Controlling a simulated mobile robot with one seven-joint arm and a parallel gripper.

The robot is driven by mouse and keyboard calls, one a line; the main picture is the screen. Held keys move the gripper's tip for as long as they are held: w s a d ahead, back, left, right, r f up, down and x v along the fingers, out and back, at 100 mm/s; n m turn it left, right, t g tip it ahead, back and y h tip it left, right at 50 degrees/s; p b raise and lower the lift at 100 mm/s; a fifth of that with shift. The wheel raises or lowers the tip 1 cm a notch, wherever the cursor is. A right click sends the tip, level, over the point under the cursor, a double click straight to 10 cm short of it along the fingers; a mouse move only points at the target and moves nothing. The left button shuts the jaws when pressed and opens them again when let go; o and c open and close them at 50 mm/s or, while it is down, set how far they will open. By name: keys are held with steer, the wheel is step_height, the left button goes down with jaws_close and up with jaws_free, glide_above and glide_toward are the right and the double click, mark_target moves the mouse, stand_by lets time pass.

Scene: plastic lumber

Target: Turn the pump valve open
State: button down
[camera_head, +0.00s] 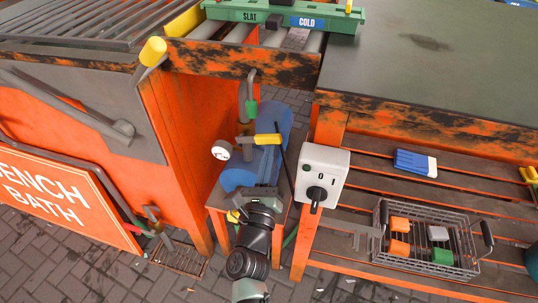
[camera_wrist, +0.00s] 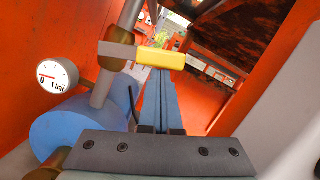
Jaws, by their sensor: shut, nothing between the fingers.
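The pump valve has a yellow-tipped lever (camera_head: 267,139) on a pipe above the blue pump (camera_head: 239,177). In the wrist view the lever's yellow grip (camera_wrist: 161,60) points right, crosswise to the slanted grey pipe (camera_wrist: 119,60). My gripper (camera_wrist: 160,76) is shut and empty. Its two long blue-grey fingers lie together, with their tips just below the yellow grip in the picture. I cannot tell whether they touch it. In the head view the wrist sits in front of the pump, and the fingers are hard to pick out against the blue.
A white gauge (camera_wrist: 57,75) reading near 0 stands left of the pipe. A grey switch box (camera_head: 322,175) with a black knob is close on the right. Orange walls flank the pump. A wire basket (camera_head: 377,246) holding several blocks rests on the right slatted shelf.

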mark_target(266, 138)
step_height(266, 138, up, 3)
steer(key=n+y+p, duration=0.1)
steer(key=n+p, duration=0.1)
steer(key=n, duration=0.1)
steer(key=shift+f, duration=0.2)
steer(key=r+n+p, duration=0.1)
steer(key=n+p, duration=0.1)
steer(key=r+n+y+p, duration=0.1)
steer(key=n+p, duration=0.1)
steer(key=shift+w+a+r+n, duration=0.15)
steer(key=shift+a+r+n, duration=0.05)
steer(key=shift+a+n, duration=0.2)
steer(key=n+p, duration=0.1)
steer(key=p, duration=0.1)
steer(key=a+r+n+g+y+p, duration=0.1)
steer(key=n+p, duration=0.1)
steer(key=a+r+n+p, duration=0.1)
steer(key=n+p, duration=0.1)
steer(key=shift+w+a+p, duration=0.1)
steer(key=shift+w+p, duration=0.25)
steer(key=shift+a, duration=0.2)
steer(key=s+p, duration=0.2)
steer(key=s, duration=1.1)
steer(key=shift+a+f+p, duration=0.3)
steer(key=shift+a+f, duration=0.1)
steer(key=shift+a, duration=0.05)
steer(key=shift+w, duration=0.1)
